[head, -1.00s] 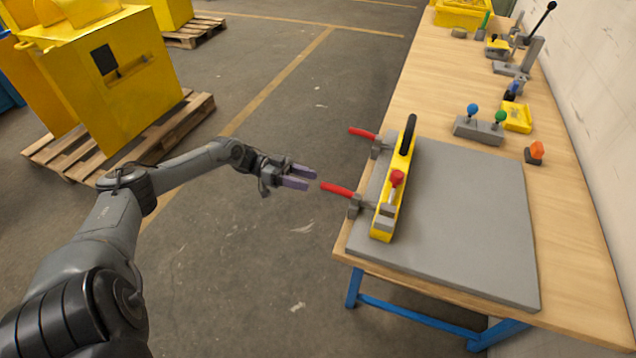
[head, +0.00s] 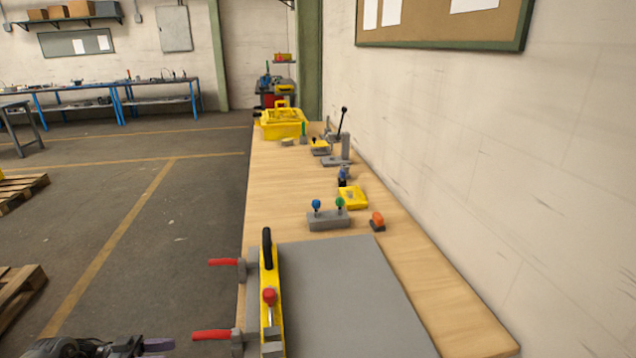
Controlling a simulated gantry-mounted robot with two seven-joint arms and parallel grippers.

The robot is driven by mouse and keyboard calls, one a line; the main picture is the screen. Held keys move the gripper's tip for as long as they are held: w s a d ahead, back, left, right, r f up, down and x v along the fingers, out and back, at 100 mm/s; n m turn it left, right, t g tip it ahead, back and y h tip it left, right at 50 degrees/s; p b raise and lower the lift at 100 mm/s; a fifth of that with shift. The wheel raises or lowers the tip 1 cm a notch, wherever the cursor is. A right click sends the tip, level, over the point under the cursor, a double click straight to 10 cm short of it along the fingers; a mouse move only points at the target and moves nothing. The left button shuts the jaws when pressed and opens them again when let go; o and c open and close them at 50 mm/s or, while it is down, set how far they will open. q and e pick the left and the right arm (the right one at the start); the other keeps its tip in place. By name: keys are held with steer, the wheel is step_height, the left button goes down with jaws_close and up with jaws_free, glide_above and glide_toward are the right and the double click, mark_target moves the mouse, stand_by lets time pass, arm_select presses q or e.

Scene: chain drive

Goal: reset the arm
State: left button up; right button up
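My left gripper (head: 150,346) shows at the lower left edge of the head view, cut off by the bottom of the picture. The yellow fixture bar (head: 264,258) with a black handle and a red knob (head: 269,296) stands along the left side of the grey plate (head: 345,290). My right gripper is not in view.
Two red clamp handles (head: 222,262) (head: 210,335) stick out left past the bench edge. A grey block with blue and green knobs (head: 328,220), a yellow tray (head: 352,198) and an orange-topped switch (head: 377,221) stand behind the plate.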

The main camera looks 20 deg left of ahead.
arm_select(q)
steer(key=s+d+f+n+h+p, duration=0.1)
steer(key=s+d+f, duration=0.15)
steer(key=d, duration=0.55)
steer(key=s+d+f+n+t+h+p, duration=0.1)
steer(key=s+d+f, duration=0.15)
steer(key=d, duration=0.55)
steer(key=s+d+f+p, duration=0.15)
steer(key=d+f, duration=0.25)
steer(key=d, duration=0.5)
steer(key=w+d+r+n+t+y+p, duration=0.1)
steer(key=d+r+y, duration=0.15)
steer(key=d, duration=0.55)
steer(key=d+r+n+t+y, duration=0.1)
steer(key=d+y, duration=0.2)
steer(key=d, duration=0.5)
steer(key=a+r+n+g+y+p, duration=0.1)
steer(key=a+r+n+g+y, duration=0.2)
steer(key=a+r+y, duration=0.45)
steer(key=s+a+f+g+y, duration=0.1)
steer(key=s+f+g+y, duration=0.3)
steer(key=s+g, duration=0.45)
step_height(320, 180, up, 38)
steer(key=t+p, duration=0.2)
steer(key=p, duration=3.6)
steer(key=shift+s+a+r+m, duration=0.15)
steer(key=shift+s+r+m, duration=0.05)
steer(key=shift+s+m, duration=0.2)
